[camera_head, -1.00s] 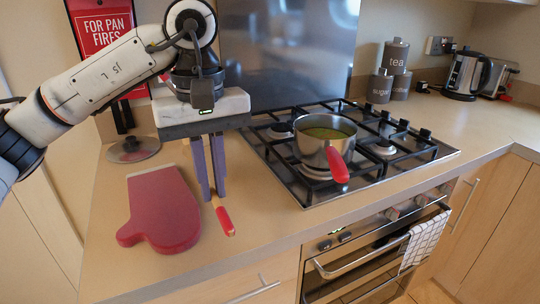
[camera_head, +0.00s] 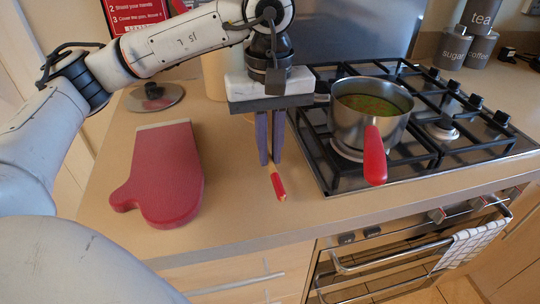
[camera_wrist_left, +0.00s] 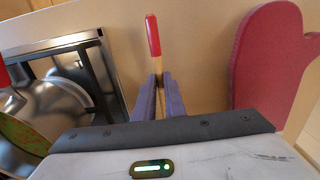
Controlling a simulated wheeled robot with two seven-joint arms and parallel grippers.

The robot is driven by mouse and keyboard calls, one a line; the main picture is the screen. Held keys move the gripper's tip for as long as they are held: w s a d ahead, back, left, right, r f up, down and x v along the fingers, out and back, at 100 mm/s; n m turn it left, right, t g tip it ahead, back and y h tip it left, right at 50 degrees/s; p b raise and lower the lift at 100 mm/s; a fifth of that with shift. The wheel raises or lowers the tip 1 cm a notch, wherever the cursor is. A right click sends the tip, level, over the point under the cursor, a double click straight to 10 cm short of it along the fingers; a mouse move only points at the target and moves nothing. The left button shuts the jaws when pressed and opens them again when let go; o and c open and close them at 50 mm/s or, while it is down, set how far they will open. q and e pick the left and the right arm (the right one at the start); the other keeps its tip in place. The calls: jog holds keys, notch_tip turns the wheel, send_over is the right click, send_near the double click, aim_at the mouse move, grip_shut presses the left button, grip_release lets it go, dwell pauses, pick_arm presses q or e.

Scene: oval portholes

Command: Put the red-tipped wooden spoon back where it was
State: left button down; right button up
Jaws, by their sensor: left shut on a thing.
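The wooden spoon's red tip (camera_head: 278,186) points toward the counter's front edge, just below my left gripper (camera_head: 270,158). That gripper hangs over the counter between the oven mitt and the hob, its purple fingers shut on the wooden handle. In the left wrist view the red tip (camera_wrist_left: 153,35) sticks out beyond the closed fingers (camera_wrist_left: 158,82). The rest of the spoon is hidden behind the fingers and gripper body. I cannot tell whether it touches the counter. My right gripper is not in view.
A red oven mitt (camera_head: 168,172) lies left of the spoon, with a glass lid (camera_head: 153,98) behind it. A steel pan (camera_head: 352,125) with a red handle (camera_head: 374,155) stands on the hob (camera_head: 470,155) at right. The counter's front strip (camera_head: 235,225) is clear.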

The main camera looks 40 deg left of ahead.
pick_arm(q)
jog(key=shift+f, duration=1.05)
jog(key=c, duration=1.8)
grip_release()
jog(key=shift+f, duration=0.1)
notch_tip(320, 180, up, 12)
jog(key=shift+r+p, duration=0.15)
jog(key=shift+p, duration=0.7)
